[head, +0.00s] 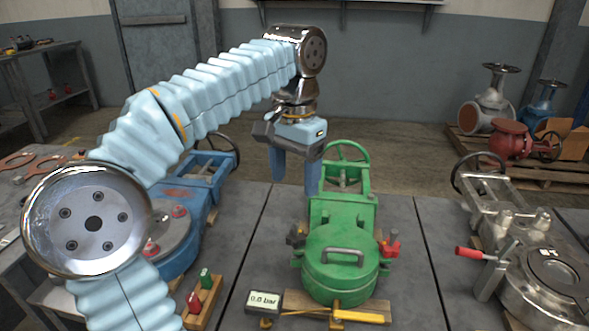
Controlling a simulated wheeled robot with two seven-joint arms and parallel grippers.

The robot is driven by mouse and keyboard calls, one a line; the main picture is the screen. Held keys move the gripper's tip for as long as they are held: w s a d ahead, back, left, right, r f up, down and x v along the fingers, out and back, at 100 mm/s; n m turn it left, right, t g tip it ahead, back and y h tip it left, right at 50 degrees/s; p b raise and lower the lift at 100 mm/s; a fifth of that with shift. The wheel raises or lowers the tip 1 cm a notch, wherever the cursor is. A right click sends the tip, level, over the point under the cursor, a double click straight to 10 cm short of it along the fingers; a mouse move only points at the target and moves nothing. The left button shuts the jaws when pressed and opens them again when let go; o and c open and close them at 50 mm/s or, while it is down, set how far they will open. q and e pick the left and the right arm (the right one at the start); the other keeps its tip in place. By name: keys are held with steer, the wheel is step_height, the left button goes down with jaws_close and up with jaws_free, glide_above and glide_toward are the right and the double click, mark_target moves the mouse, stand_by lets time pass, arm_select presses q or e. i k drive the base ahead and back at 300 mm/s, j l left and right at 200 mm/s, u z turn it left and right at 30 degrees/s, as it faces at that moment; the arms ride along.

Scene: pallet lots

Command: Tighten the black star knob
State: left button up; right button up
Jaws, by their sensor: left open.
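The black star knob (296,236) sits on the left side of the green machine (344,262), near its round lid. It is small, and how tight it is cannot be told. My left gripper (296,181) is open and empty, with its two blue fingers pointing down. In the picture it is above the black star knob and behind the lid, apart from the knob. My right gripper is not in view.
A red knob (390,246) is on the machine's right side. A gauge (264,302) reading 0.0 bar stands in front. A blue machine (180,225) is at left, a grey one (545,285) with a red-handled lever at right. Bare bench lies between.

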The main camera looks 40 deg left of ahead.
mark_target(296, 243)
steer(key=k+l, duration=0.75)
steer(key=l, duration=0.25)
